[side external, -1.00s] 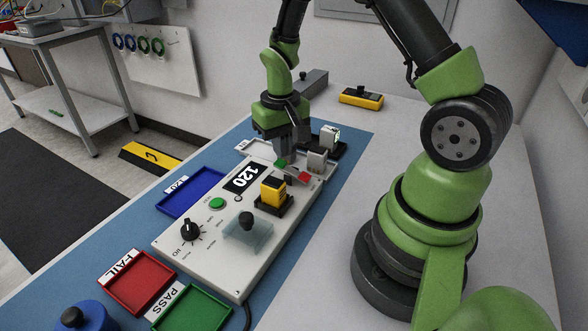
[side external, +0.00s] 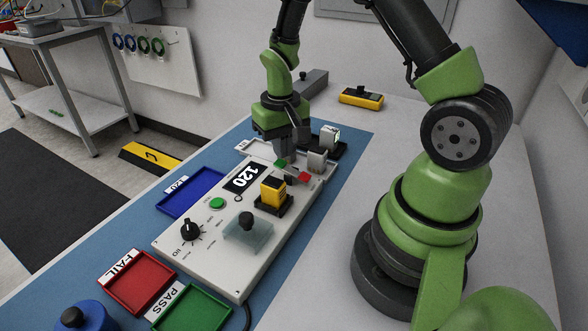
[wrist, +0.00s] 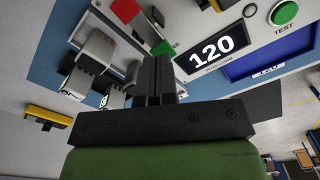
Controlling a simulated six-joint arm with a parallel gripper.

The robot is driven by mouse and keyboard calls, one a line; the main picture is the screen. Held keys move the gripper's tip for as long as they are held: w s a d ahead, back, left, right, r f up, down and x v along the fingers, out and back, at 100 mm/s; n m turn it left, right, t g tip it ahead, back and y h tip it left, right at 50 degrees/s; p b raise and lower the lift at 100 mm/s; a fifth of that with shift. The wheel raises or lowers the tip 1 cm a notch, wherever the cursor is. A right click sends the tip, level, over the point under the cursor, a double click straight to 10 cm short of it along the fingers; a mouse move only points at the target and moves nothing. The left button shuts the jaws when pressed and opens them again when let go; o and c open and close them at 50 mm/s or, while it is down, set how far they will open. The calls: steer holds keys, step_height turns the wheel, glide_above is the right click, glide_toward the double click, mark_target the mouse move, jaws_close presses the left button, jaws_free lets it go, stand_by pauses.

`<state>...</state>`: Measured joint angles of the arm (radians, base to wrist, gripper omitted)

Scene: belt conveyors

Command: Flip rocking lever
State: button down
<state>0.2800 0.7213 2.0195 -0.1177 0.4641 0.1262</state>
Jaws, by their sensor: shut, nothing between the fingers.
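A rocking lever with a green end (side external: 280,163) and a red end (side external: 304,177) sits at the far end of the white control panel (side external: 190,238). The wrist view shows its green end (wrist: 163,48) and red end (wrist: 126,9), with a dark part between them. My gripper (side external: 284,157) is shut and empty, pointing down at the green end. In the wrist view, the fingertips (wrist: 155,62) are together just beside the green end. I cannot tell whether they touch it. The fingers partly hide the lever in the side view.
A grey block (side external: 317,161) stands close to the lever, and another lit block (side external: 329,136) stands behind it. A yellow block (side external: 272,190) sits in a black holder on the panel. The display (side external: 244,178) reads 120. Blue (side external: 190,194), red (side external: 140,281) and green (side external: 192,310) trays lie alongside.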

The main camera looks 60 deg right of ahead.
mark_target(282, 164)
steer(key=shift+f, duration=1.4)
stand_by(0.4)
steer(key=shift+r, duration=3.55)
steer(key=s+a+r+t, duration=0.2)
steer(key=a+r, duration=0.1)
steer(key=r, duration=0.4)
steer(key=s+a+r+t, duration=0.2)
steer(key=s+a+r, duration=0.1)
steer(key=r, duration=0.3)
steer(key=s+a+r+n+t+y, duration=0.2)
steer(key=s+a+r+t, duration=0.1)
steer(key=s, duration=0.5)
step_height(282, 164, up, 2)
steer(key=shift+s+a+r, duration=0.2)
steer(key=shift+s+a, duration=0.05)
steer(key=shift+a, duration=0.65)
